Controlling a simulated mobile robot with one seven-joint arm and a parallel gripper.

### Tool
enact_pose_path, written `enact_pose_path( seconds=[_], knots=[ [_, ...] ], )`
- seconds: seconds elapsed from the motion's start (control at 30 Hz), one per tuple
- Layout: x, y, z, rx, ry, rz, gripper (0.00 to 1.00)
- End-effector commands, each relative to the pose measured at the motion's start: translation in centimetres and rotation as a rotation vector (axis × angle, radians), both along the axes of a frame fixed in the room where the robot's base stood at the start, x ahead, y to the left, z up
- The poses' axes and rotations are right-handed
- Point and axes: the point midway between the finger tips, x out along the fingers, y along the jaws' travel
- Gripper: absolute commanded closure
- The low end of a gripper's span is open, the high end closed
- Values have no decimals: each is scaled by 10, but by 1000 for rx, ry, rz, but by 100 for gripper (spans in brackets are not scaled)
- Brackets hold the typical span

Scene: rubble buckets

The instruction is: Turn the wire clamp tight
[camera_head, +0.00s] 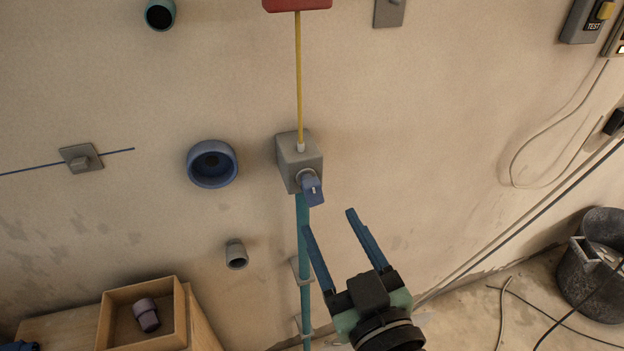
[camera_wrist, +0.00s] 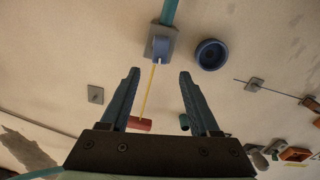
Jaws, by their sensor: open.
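A grey box (camera_head: 300,163) with a blue knob (camera_head: 312,190) is on the wall, with a yellow wire or rod (camera_head: 298,80) running up from it to a red block (camera_head: 297,4). A grey plate with a stub (camera_head: 81,158) sits on a thin blue wire further left. I cannot tell for sure which is the wire clamp. My gripper (camera_head: 328,220) is open and empty, just below and right of the blue knob and apart from it. In the wrist view, the blue knob (camera_wrist: 161,47) lies beyond the open fingertips (camera_wrist: 159,73), roughly centred between them.
A teal pipe (camera_head: 304,250) runs down from the box. A blue ring (camera_head: 212,163) and a grey pipe stub (camera_head: 236,254) stick out from the wall to the left. A wooden box (camera_head: 180,315) stands lower left, and a dark bucket (camera_head: 588,285) at right.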

Motion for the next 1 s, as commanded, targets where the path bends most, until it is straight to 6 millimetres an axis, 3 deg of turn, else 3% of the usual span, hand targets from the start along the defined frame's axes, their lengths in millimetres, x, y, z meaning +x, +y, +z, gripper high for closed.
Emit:
enact_pose_path(
  seconds=[0.2, 0.43, 0.87, 1.0],
  knots=[
    [46, 16, 3, 0, -2, 2, 38],
    [79, 25, 1, 1, -1, -1, 38],
    [89, 29, 1, 0, 0, -1, 38],
    [89, 29, 1, 0, 0, -1, 59]
  ],
)
